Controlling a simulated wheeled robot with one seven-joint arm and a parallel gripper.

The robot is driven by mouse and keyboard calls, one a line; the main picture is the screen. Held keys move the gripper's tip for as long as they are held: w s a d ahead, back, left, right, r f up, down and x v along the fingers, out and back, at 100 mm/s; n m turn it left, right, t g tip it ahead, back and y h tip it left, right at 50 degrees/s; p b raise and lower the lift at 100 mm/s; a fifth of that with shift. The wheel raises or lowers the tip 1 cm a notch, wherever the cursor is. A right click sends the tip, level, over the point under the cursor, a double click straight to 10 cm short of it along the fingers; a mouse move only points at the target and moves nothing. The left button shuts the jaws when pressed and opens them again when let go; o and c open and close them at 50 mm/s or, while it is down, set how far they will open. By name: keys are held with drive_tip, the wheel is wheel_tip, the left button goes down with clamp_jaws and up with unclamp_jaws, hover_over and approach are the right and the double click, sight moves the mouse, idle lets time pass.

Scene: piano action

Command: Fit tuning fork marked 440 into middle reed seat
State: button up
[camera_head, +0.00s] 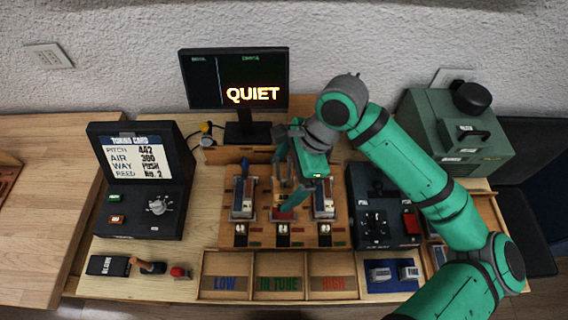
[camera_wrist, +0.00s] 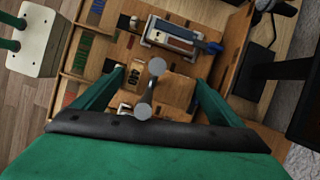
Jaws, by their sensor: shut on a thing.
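My gripper (camera_head: 290,195) is low over the middle of the wooden reed board (camera_head: 262,238), between the left reed block (camera_head: 242,200) and the right reed block (camera_head: 323,200). In the wrist view, a grey piece with two round ends (camera_wrist: 150,90) shows between my fingers. It looks like the tuning fork, and my gripper is shut on it. I cannot tell whether the piece touches the seat. A small red part (camera_head: 283,215) shows by the middle seat in the head view.
Bins marked LOW, IN TUNE and HIGH (camera_head: 278,295) line the front. A monitor reading QUIET (camera_head: 235,80) stands behind. A tuning card console (camera_head: 140,180) is at left, and a dark switch box (camera_head: 383,215) is close on the right. Grey blocks (camera_head: 380,273) lie at front right.

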drive_tip(key=shift+f, duration=3)
drive_tip(key=shift+a+f, duration=0.1)
drive_tip(key=shift+f, duration=0.55)
drive_tip(key=o, duration=1)
drive_tip(key=v, duration=1.1)
drive_tip(key=shift+w+r, duration=0.1)
drive_tip(key=shift+r, duration=0.05)
